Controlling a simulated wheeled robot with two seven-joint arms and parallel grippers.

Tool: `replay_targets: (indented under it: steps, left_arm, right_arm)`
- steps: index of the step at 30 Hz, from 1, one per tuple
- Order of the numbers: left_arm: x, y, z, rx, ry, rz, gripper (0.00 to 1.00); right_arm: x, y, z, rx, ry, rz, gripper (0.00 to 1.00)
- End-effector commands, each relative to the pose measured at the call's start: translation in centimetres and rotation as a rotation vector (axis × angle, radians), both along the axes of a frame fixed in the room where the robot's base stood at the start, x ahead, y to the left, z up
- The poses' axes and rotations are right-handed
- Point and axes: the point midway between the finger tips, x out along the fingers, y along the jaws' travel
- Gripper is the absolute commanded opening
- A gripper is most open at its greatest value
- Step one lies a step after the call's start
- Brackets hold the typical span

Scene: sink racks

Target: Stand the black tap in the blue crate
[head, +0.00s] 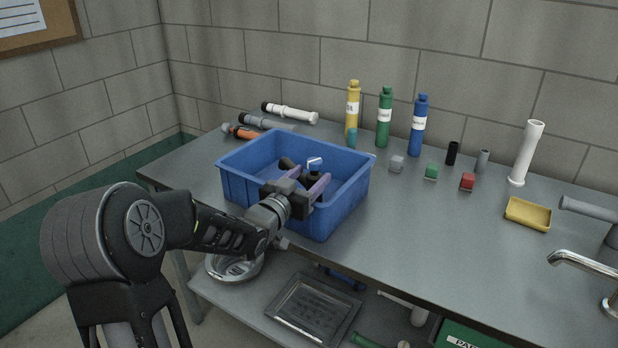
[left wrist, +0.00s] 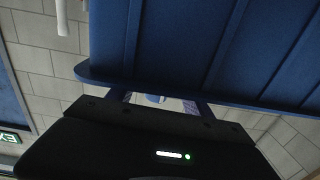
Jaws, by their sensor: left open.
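The blue crate (head: 345,205) stands on the metal bench, and its wall fills the top of the left wrist view (left wrist: 200,45). Inside it is the black tap (head: 286,163), a dark body with a small blue-and-white top. My left gripper hides part of it, so I cannot tell its full pose. My left gripper (head: 312,179) reaches over the crate's near side. Its purple fingers are open and apart, with the tap's top just beyond or between them. In the left wrist view, a small blue-and-white piece shows between the fingers (left wrist: 155,100). My right gripper is not in view.
Yellow (head: 352,110), green (head: 384,118) and blue (head: 418,127) bottles stand behind the crate. Pipes (head: 290,113) lie at the back left. Small blocks, a white tube (head: 526,153), a yellow dish (head: 528,214) and a chrome faucet (head: 585,265) are at right. The front middle bench is clear.

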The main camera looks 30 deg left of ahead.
Motion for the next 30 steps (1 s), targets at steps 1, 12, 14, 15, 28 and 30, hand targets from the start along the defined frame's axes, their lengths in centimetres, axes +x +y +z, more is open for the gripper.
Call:
replay_targets:
  steps: [1,12,14,15,28,30]
  left_arm:
    - [-0.2,0.0,0.2,0.0,0.0,0.001,0.59]
    - [-6.7,-0.3,0.1,0.001,-0.002,0.003,0.59]
    - [-7.9,-0.4,0.1,0.002,-0.002,0.002,0.59]
    - [-8.7,-0.5,0.1,0.0,-0.002,0.002,0.59]
    - [-12.0,-0.7,0.1,0.0,0.0,0.0,0.59]
    - [-12.0,-0.7,0.1,0.0,0.0,0.0,0.59]
  right_arm:
    - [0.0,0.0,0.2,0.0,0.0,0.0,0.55]
    - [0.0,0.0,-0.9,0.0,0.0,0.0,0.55]
    - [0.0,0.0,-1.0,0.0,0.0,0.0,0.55]
    - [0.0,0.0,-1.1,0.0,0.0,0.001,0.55]
    - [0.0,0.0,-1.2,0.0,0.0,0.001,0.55]
    - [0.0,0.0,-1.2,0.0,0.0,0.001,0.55]
